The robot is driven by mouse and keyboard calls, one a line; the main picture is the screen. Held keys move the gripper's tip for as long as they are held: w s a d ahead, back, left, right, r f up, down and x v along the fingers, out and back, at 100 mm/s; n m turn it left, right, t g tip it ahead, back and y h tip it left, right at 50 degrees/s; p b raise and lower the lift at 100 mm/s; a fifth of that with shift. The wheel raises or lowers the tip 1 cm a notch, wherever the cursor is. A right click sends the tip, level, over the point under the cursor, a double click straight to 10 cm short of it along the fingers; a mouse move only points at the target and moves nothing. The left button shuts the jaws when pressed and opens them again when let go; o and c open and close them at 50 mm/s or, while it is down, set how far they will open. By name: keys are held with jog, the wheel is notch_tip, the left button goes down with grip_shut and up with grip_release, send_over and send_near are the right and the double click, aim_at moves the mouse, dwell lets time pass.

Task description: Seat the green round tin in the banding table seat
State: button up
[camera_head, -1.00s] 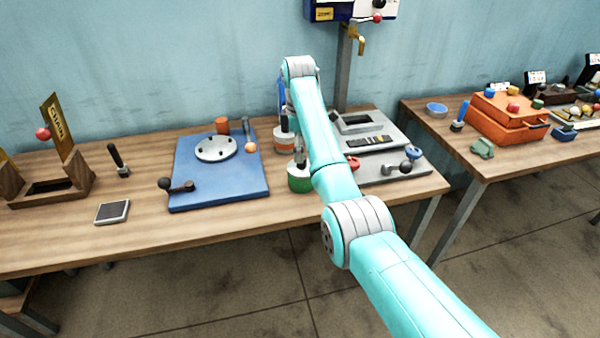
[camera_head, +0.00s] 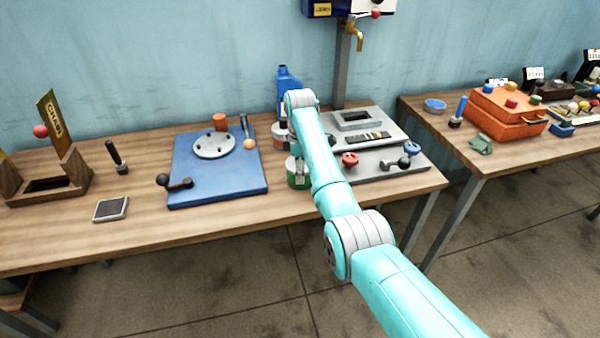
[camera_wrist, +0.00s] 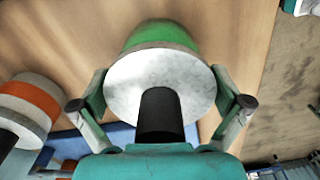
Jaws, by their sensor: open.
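The green round tin (camera_head: 297,180) stands on the table, right of the blue banding board, partly hidden by my arm. In the wrist view the tin (camera_wrist: 165,34) shows its pale grey lid and a black knob. My gripper (camera_wrist: 161,104) is open, one finger on each side of the lid and knob. I cannot tell whether the fingers touch it. In the head view my gripper (camera_head: 298,152) is low over the tin, mostly hidden. The banding table's pale round disc (camera_head: 214,145), with several dark holes, sits on the blue board (camera_head: 220,187) and looks empty.
An orange-banded tin (camera_wrist: 32,98) stands close beside the gripper. A blue bottle (camera_head: 286,80) is behind my arm. An orange cup (camera_head: 220,121) and a dark-knobbed crank (camera_head: 176,182) are on the blue board. A grey machine (camera_head: 385,158) stands to the right.

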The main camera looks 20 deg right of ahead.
jog(key=c, duration=1.3)
jog(key=shift+c, duration=0.2)
jog(key=shift+r, duration=0.15)
